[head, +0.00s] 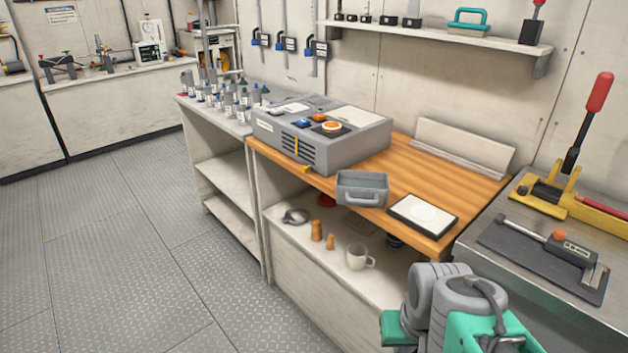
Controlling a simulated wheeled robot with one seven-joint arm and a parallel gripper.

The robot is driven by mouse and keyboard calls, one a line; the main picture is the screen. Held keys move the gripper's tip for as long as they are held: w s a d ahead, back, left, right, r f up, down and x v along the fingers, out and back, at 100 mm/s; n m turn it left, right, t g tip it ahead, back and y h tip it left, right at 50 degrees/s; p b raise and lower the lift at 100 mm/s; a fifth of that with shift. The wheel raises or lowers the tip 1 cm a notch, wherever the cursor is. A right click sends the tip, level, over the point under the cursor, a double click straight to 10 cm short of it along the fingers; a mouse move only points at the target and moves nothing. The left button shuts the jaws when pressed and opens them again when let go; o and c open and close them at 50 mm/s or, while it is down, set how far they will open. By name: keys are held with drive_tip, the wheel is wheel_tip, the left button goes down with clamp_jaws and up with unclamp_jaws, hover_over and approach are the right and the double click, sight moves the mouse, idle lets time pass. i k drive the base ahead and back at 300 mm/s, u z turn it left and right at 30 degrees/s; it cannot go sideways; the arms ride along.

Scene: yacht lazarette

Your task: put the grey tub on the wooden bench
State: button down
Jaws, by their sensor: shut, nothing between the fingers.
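The grey tub (362,190) is an open, upright rectangular box with a handle on its near side, in the middle of the head view. It shows at the front edge of the wooden bench (466,195), and its near side overlaps that edge in the picture. I cannot tell how much of its base is on the wood. My arm's grey and green parts show at the lower right, apart from the tub. My gripper's fingers do not show.
A grey machine (330,138) fills the bench's left part. A white-topped pad (422,217) lies right of the tub. Below, a shelf holds a mug (358,257) and small orange pieces (316,231). A metal counter (540,270) stands right. The floor at left is clear.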

sight(400, 179)
drive_tip(key=u, duration=0.55)
drive_tip(key=i, duration=0.75)
drive_tip(key=u, duration=0.75)
